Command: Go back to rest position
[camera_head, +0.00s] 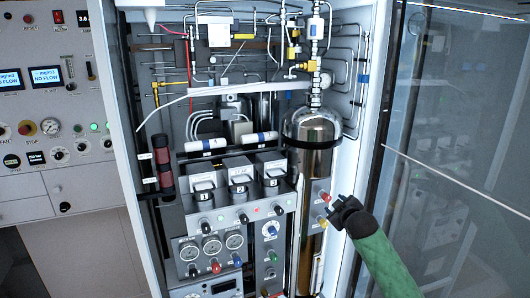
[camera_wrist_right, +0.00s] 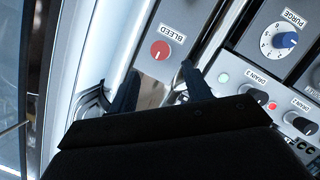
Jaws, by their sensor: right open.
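My right gripper (camera_head: 336,207) is at the end of a green-sleeved arm coming in from the lower right in the head view. Its fingers are apart and point toward the panel, close to a red knob (camera_head: 324,196) and a yellow knob (camera_head: 324,222). In the wrist view the two dark fingers of my right gripper (camera_wrist_right: 157,85) stand apart with nothing between them. A red knob (camera_wrist_right: 160,50) on a plate marked BLEED sits just beyond the fingertips. I cannot tell whether any finger touches the plate. My left gripper is not in view.
A tall metal cylinder (camera_head: 312,130) stands behind the knobs. An open glass door (camera_head: 455,150) is on the right, beside my right arm. Gauges (camera_head: 212,243) and more knobs are lower left. A blue PURGE knob (camera_wrist_right: 287,40) shows at the wrist view's right.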

